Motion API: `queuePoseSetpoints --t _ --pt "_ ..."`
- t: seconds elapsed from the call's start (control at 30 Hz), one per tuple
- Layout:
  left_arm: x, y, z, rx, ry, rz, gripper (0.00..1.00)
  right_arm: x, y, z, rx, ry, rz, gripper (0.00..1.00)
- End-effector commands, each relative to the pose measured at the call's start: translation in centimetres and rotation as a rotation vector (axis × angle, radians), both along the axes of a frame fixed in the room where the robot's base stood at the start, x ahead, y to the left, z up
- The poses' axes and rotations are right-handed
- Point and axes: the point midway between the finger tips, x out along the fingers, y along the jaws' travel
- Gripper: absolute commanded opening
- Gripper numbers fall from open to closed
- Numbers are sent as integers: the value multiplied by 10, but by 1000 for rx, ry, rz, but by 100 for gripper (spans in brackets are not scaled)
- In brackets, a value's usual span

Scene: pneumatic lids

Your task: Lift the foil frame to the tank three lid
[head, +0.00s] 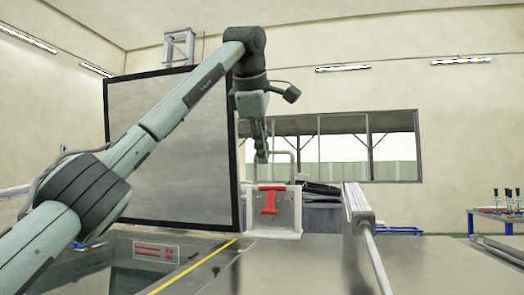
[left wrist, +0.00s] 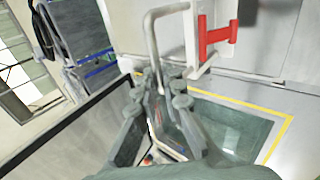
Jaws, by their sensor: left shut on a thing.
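My left gripper (head: 261,156) is shut on the handle's near leg, above the pale piece. The left wrist view shows its fingers (left wrist: 161,92) around the tube (left wrist: 152,45). My right gripper is not in view.
A steel deck (head: 300,265) with a yellow line (head: 195,266) and a red-marked label (head: 156,251) lies in front. A pale rail (head: 358,205) runs right of the piece. A blue-framed table (head: 492,218) with several tools stands far right. The air above the piece's right is free.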

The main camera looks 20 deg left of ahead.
Motion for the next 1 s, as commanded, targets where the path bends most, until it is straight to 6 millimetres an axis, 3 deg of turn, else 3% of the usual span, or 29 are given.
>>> queuePoseSetpoints --t 0.17,0.5,1.0 --pt "-1 -2 -2 16 -17 -7 0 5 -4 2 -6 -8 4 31" --pt "-1 0 -38 1 25 -11 0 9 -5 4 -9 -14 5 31" --pt "-1 1 -71 -7 41 -9 0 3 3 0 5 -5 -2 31"
